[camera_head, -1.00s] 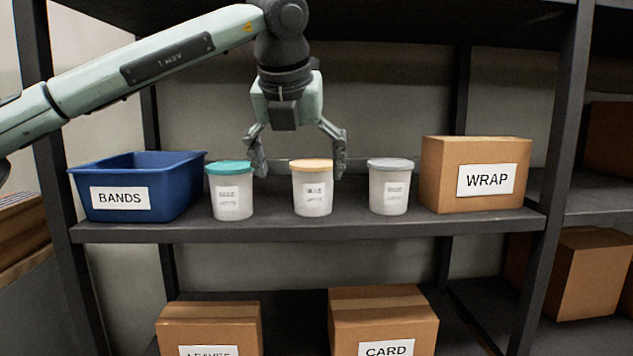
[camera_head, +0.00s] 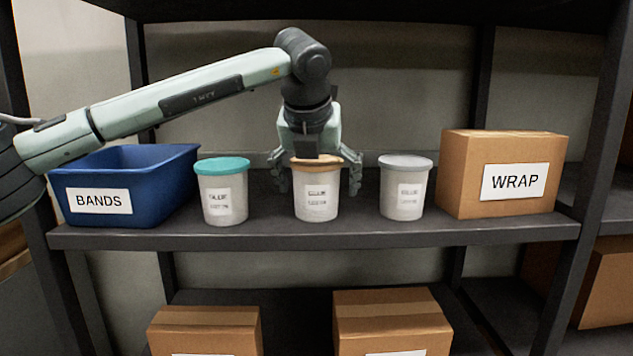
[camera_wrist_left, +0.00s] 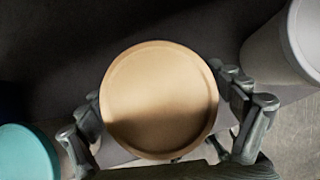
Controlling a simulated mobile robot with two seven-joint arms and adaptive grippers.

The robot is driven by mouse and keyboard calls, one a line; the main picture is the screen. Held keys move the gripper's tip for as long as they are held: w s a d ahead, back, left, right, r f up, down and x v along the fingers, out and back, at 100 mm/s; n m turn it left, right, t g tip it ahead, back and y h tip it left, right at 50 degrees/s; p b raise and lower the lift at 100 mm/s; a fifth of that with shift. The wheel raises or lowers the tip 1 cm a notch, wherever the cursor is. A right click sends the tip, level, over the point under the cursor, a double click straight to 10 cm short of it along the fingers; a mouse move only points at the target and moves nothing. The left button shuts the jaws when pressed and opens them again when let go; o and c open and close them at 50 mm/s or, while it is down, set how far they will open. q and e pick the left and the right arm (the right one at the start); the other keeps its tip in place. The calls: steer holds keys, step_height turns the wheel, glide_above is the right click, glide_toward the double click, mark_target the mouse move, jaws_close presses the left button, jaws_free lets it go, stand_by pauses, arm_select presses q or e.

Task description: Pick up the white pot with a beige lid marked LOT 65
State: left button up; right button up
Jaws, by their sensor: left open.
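The white pot with a beige lid (camera_head: 317,203) stands upright on the shelf, between two similar pots. Its label is too blurred to read surely. My left gripper (camera_head: 316,180) is directly above and around it, fingers spread on either side and pointing down. In the left wrist view the beige lid (camera_wrist_left: 160,100) fills the middle, with the open fingers of my left gripper (camera_wrist_left: 168,130) to its left and right. A gap shows on the right; on the left I cannot tell whether a finger touches. My right gripper is not in view.
A teal-lidded pot (camera_head: 224,197) stands to the left and a grey-lidded pot (camera_head: 405,192) to the right, both close by. A blue BANDS bin (camera_head: 160,180) and a cardboard WRAP box (camera_head: 465,185) flank them. The shelf's front edge (camera_head: 320,236) is clear.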

arm_select(q)
steer(key=shift+w+f, duration=0.35)
steer(key=shift+f, duration=0.2)
steer(key=shift+r, duration=0.1)
steer(key=c, duration=1.6)
